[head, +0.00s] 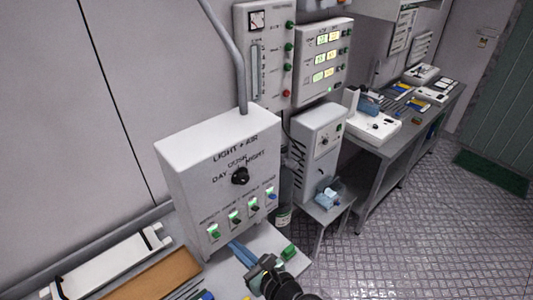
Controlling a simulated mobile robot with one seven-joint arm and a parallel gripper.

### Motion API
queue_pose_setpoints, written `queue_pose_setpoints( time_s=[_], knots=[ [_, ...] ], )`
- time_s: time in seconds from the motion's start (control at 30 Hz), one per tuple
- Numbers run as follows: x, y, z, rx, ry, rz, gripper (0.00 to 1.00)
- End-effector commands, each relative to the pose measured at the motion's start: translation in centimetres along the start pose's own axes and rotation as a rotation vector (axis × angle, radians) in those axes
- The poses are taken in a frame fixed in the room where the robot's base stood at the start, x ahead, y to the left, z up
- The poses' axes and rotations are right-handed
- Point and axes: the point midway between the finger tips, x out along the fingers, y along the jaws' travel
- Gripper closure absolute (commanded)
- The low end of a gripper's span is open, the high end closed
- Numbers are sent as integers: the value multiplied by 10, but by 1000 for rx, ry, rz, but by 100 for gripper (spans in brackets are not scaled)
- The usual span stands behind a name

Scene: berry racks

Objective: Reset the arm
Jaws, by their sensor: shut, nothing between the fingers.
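My gripper (235,246) is at the bottom centre of the head view. Its blue fingers are together, with nothing seen between them, and point up and left toward the lower front of a white control box (180,180). The dark wrist of my arm is behind the fingers at the bottom edge. The box is marked LIGHT + AIR and has a black rotary knob (240,176) and a row of small switches (235,217) with green and blue lights. The fingertips are just below the switches; whether they touch the box I cannot tell.
A bench below the box holds a white tray-like item (110,268) and a brown board (155,275). Two panels (263,55) (322,62) hang on the wall behind. A small stand (325,205) and a long workbench (425,120) are at right. The metal floor (430,230) is clear.

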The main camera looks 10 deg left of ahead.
Motion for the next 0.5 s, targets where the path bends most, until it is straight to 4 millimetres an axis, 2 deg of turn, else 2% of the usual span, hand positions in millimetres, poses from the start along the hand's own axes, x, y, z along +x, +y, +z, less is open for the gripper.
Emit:
queue_pose_setpoints(
  time_s=[0.13,0.27,0.37,0.47,0.5],
  knots=[
    [0,-1,1,-11,0,-2,100],
    [4,-28,32,-348,20,-63,100],
    [0,-58,80,-782,62,-167,100],
    [-17,-84,144,-1257,136,-319,100],
    [-28,-92,171,-1439,178,-391,100]
  ],
)
